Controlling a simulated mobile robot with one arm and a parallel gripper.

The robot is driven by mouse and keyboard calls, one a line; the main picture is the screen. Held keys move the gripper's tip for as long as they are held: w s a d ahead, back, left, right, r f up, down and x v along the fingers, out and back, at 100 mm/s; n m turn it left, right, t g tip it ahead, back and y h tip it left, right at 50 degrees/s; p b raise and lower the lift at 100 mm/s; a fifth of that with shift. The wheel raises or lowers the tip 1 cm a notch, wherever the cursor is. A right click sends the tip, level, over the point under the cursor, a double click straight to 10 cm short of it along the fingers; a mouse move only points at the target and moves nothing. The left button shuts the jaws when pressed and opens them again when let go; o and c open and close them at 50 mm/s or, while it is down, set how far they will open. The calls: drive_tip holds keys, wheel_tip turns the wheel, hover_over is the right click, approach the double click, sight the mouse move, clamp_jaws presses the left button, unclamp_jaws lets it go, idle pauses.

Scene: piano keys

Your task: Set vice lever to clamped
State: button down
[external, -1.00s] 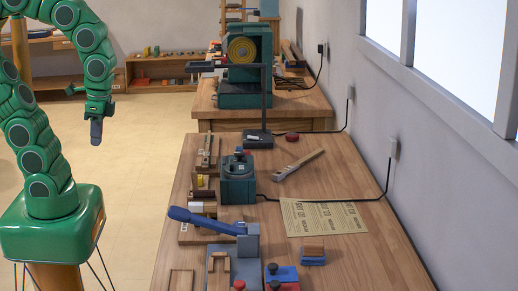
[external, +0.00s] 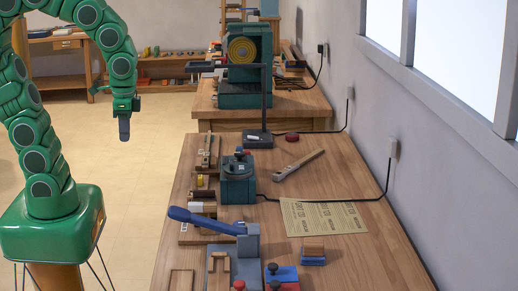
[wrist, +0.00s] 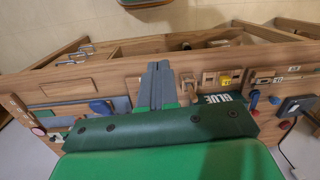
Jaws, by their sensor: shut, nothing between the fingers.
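A long blue lever (external: 205,220) reaches left from the top of a grey-blue block (external: 247,245) at the near left part of the workbench; I take it for the vice lever. It slopes slightly, with its handle end a little higher. In the wrist view a blue shape that may be its handle (wrist: 100,107) shows left of my fingers. My gripper (external: 124,130) hangs pointing down over the floor, left of the bench and apart from everything. In the wrist view its two grey fingers (wrist: 158,85) are together with nothing between them.
The workbench (external: 345,255) holds a teal device (external: 237,180), a wrench (external: 298,165), a paper sheet (external: 322,217) and small blocks with red knobs (external: 281,273). A second bench with a green machine (external: 245,70) stands behind. The floor (external: 150,160) left of the bench is clear.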

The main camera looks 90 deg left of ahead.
drive_tip(key=w+a+f+t+y, duration=0.1)
drive_tip(key=w+a+f, duration=0.2)
drive_tip(key=w+a, duration=0.6)
drive_tip(key=w+a+f+n+t+y, duration=0.1)
drive_tip(key=w+a+f, duration=0.3)
drive_tip(key=w+a, duration=0.6)
drive_tip(key=w+a+f+t+y, duration=0.1)
drive_tip(key=w+a+f+y, duration=0.1)
drive_tip(key=w+a, duration=0.8)
drive_tip(key=shift+w+a+f+n+t+y, duration=0.15)
drive_tip(key=shift+w+f+t, duration=0.05)
drive_tip(key=shift+w+f, duration=0.3)
drive_tip(key=shift+w+a+f+n+t+y, duration=0.1)
drive_tip(key=shift+w+f+n+t+y, duration=0.1)
drive_tip(key=shift+w+f, duration=0.3)
drive_tip(key=shift+w+a, duration=0.1)
drive_tip(key=shift+w, duration=0.1)
drive_tip(key=shift+f, duration=0.1)
drive_tip(key=shift+x, duration=4.95)
